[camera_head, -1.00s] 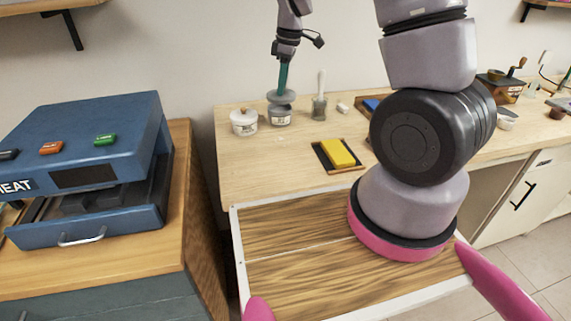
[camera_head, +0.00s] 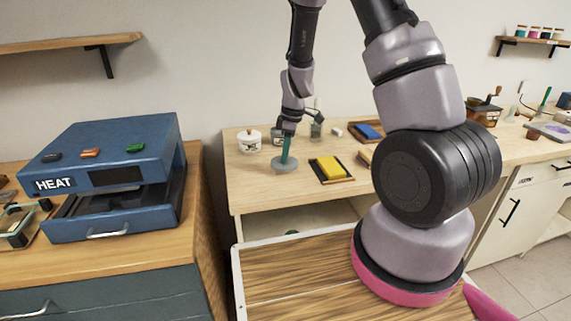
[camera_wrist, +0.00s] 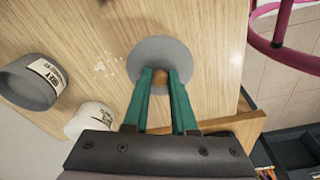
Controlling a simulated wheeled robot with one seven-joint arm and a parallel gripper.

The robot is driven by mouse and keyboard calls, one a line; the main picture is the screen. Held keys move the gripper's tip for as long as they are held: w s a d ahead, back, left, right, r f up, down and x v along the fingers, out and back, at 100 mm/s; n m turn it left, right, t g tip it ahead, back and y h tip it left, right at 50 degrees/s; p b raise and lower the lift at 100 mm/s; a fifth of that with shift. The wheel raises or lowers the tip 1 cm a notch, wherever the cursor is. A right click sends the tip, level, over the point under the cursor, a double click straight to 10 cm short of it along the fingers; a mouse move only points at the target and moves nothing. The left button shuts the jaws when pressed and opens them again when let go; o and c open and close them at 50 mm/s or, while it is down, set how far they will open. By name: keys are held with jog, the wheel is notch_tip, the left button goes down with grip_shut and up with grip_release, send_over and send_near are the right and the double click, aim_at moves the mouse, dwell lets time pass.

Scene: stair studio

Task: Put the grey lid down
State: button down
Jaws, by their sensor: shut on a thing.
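The grey lid (camera_head: 278,168) is a round disc at the front left part of the wooden worktop. In the wrist view the lid (camera_wrist: 160,48) lies flat below my fingertips, with a small brown knob on top. My gripper (camera_head: 287,150) has green fingers, which also show in the wrist view (camera_wrist: 161,78); they are shut on the knob. The lid is at or very near the worktop; I cannot tell whether it touches. The grey pot (camera_wrist: 30,88) stands open with its label showing, and in the head view it is partly hidden behind my gripper.
A white lidded jar (camera_head: 249,142) stands left of the grey pot. A yellow block (camera_head: 331,167) on a dark tray is close right of the lid. A blue heat press (camera_head: 110,160) stands on the left cabinet. The worktop (camera_head: 245,190) left of the lid is clear.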

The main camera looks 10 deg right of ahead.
jog(key=shift+f, duration=1.65)
jog(key=shift+f, duration=0.1)
jog(key=c, duration=0.7)
grip_release()
